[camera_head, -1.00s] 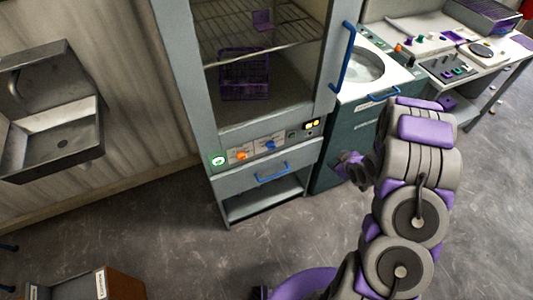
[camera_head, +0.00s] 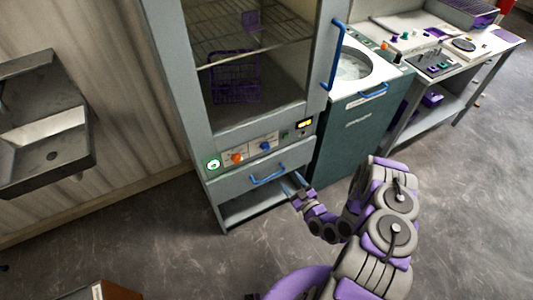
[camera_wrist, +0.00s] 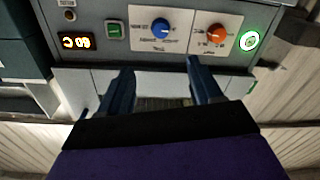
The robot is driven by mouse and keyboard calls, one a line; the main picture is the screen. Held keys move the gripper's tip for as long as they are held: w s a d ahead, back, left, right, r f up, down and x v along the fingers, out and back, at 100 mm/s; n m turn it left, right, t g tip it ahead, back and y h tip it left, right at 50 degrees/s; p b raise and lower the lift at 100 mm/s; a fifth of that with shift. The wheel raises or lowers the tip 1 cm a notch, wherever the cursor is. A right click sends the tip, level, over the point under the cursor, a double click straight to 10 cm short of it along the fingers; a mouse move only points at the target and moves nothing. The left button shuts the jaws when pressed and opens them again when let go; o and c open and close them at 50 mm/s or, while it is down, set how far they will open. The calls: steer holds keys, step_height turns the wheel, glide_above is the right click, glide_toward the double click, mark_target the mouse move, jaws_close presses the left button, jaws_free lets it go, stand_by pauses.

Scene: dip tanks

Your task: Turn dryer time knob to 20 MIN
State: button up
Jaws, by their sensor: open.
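The dryer's control panel (camera_head: 251,151) has an orange knob (camera_head: 237,157) and a blue knob (camera_head: 265,147) on white label plates. In the wrist view, upside down, the blue knob (camera_wrist: 160,28) is ahead, slightly left of middle, and the orange knob (camera_wrist: 216,33) is to its right. Their scale print is too small to read, so I cannot tell which one is the time knob. My gripper (camera_head: 291,183) is open and empty, in front of the dryer, below and right of the knobs. Its two fingers (camera_wrist: 158,75) point at the panel and touch neither knob.
A lit green button (camera_head: 213,164) is left of the knobs; a green switch (camera_head: 285,134) and a lit display (camera_head: 305,122) are right. Below is a drawer with a blue handle (camera_head: 268,175). A teal tank cabinet (camera_head: 355,135) stands on the right, a sink (camera_head: 45,125) on the left.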

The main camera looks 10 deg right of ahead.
mark_target(267, 149)
steer(key=b+x, duration=0.2)
steer(key=x, duration=1.5)
steer(key=shift+w+f+b, duration=0.1)
steer(key=shift+b, duration=0.3)
steer(key=shift+c, duration=0.3)
steer(key=c, duration=1)
